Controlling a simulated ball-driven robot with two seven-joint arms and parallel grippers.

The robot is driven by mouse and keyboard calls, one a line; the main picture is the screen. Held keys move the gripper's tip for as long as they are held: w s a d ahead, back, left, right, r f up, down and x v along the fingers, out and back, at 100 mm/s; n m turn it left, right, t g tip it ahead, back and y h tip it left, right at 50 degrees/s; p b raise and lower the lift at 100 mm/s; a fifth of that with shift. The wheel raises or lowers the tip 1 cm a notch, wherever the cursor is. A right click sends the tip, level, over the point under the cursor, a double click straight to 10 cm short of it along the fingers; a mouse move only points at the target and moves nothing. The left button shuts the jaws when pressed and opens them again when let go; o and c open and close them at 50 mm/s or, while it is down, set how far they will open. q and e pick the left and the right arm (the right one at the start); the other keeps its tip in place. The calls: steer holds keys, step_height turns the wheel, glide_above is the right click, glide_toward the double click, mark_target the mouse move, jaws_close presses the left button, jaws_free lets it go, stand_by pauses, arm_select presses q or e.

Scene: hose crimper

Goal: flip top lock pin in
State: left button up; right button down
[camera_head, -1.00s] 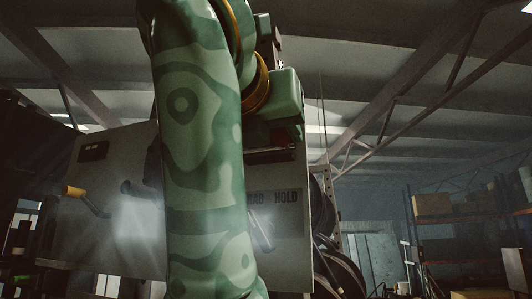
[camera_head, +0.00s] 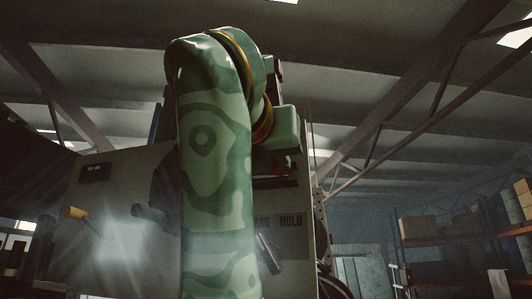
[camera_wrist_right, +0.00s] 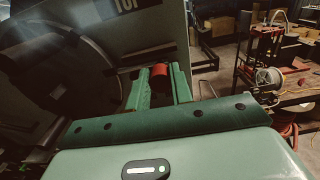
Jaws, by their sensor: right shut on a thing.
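The right arm rises in front of the machine in the head view and bends over at the top. My right gripper (camera_head: 286,160) is at the upper right part of the grey machine panel (camera_head: 120,180); its fingertips are hard to make out there. In the right wrist view, the gripper (camera_wrist_right: 162,75) is shut on a red cylindrical grip, the top lock pin (camera_wrist_right: 160,70). It sits between the two green fingers, close to the panel, with a partly cut-off label reading "TOP" above it. The pin's far end is hidden. My left gripper is not in view.
The panel carries an orange-tipped handle (camera_head: 77,213), a dark knob (camera_head: 148,213) and a lever (camera_head: 268,253) under the "HOLD" lettering. A big dark round part (camera_wrist_right: 65,75) fills the wrist view's left. Shelves with boxes (camera_head: 420,228) stand well back at right.

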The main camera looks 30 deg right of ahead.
steer(key=shift+w+a, duration=0.35)
steer(key=c, duration=1.6)
jaws_free()
steer(key=shift+w, duration=0.1)
steer(key=shift+c, duration=0.2)
steer(key=o, duration=0.4)
steer(key=shift+w+a, duration=0.1)
arm_select(q)
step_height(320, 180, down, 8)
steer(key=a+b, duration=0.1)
steer(key=b, duration=0.7)
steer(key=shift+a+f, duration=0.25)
arm_select(e)
steer(key=v, duration=1.6)
steer(key=shift+a, duration=0.2)
steer(key=shift+f, duration=0.1)
